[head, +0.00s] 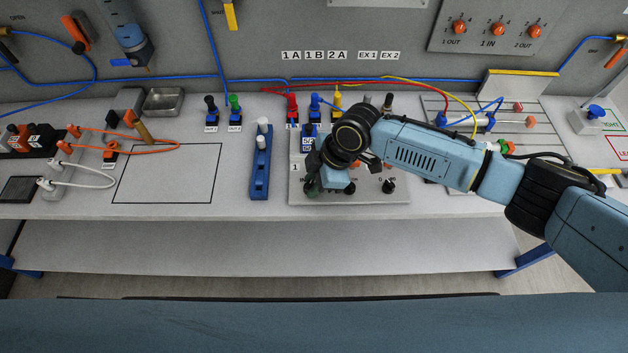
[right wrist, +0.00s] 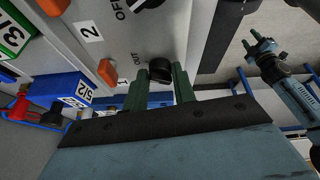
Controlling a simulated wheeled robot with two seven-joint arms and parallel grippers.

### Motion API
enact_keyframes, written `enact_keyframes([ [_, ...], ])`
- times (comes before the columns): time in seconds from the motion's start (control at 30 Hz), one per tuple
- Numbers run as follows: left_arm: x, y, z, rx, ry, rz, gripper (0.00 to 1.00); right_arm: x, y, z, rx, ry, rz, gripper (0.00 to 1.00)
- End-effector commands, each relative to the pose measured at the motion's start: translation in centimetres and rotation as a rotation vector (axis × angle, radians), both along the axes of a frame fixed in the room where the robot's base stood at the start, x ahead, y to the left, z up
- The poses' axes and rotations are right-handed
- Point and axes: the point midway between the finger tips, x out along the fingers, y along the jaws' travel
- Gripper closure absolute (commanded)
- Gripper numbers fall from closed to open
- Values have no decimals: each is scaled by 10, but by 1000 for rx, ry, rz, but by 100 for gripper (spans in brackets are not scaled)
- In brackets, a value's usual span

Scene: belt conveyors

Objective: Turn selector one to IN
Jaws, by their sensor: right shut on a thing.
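The selector panel (head: 370,203) is a grey sloped box on the bench, with a small label 1 at its left end. My right gripper (head: 314,184) is over that left end. In the right wrist view my right gripper's green fingers (right wrist: 160,85) stand on either side of a black selector knob (right wrist: 160,70) and are shut on it. OUT is printed beside this knob; no IN mark is readable, and the pointer direction is hidden. In the right wrist view my left gripper (right wrist: 260,44) is far off at the upper right, seemingly open and empty.
Another black knob (head: 388,186) sits at the panel's right end. Orange buttons (right wrist: 107,72) are close to my right fingers. A blue block (head: 260,175) stands left of the panel. Cables and coloured plugs lie behind it. The outlined square (head: 168,174) is clear.

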Motion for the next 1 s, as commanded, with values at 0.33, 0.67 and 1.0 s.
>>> enact_keyframes([
  [0.33, 0, 0, -28, 0, 0, 0, 60, 3, 1, -4, 1, 0, 263, 96],
  [0.67, 0, 0, -58, 0, 1, 0, 60, 5, 3, -4, 3, 0, 576, 96],
  [1.0, -1, 0, -80, 0, 1, 0, 60, 7, 4, -3, 3, 1, 842, 96],
])
